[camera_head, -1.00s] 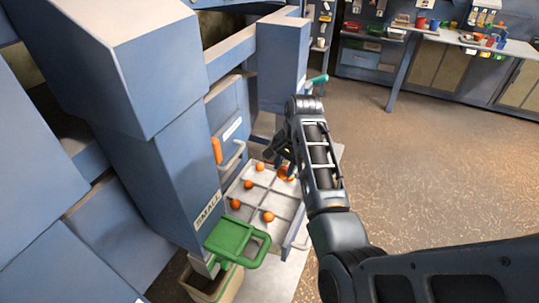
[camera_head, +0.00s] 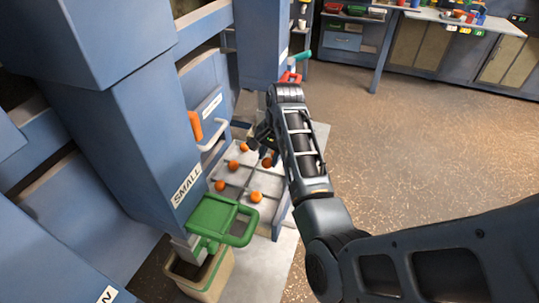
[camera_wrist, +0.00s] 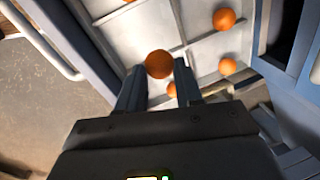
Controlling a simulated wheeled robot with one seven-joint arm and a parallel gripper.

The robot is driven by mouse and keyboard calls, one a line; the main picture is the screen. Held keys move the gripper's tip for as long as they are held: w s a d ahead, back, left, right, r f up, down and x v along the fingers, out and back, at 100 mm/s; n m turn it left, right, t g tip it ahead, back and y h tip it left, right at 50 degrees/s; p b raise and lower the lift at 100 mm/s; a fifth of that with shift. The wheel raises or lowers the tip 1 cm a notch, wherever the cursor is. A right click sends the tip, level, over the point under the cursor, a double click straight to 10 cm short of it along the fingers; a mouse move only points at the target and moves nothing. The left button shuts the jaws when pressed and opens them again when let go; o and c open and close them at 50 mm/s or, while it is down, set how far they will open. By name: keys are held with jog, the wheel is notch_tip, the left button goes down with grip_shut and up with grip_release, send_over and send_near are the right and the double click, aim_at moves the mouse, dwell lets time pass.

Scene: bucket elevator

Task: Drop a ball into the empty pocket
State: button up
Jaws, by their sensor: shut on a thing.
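My gripper (camera_wrist: 160,88) is shut on an orange ball (camera_wrist: 159,64), which shows between its fingertips in the wrist view. In the head view the gripper (camera_head: 264,148) is over the far right part of a white divided tray (camera_head: 233,195), with the darker-looking ball (camera_head: 267,162) at its tips. Whether the held ball is clear of the tray floor I cannot tell. Several other orange balls lie in the tray, such as one (camera_head: 256,197) near its front and one (camera_head: 220,186) at its left. I cannot make out an empty pocket.
A blue machine with a SMALL label (camera_head: 187,185) rises left of the tray. A green handled part (camera_head: 222,218) juts out at the front, over a tan bin (camera_head: 205,272). An orange handle (camera_head: 196,126) and a red one (camera_head: 290,77) show. Open floor lies right.

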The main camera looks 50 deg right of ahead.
jog(key=o, duration=1.1)
jog(key=shift+r, duration=0.15)
notch_tip(320, 180, up, 7)
jog(key=s, duration=0.1)
jog(key=shift+s+d+r, duration=0.15)
jog(key=shift+s+r, duration=0.05)
jog(key=shift+s, duration=0.05)
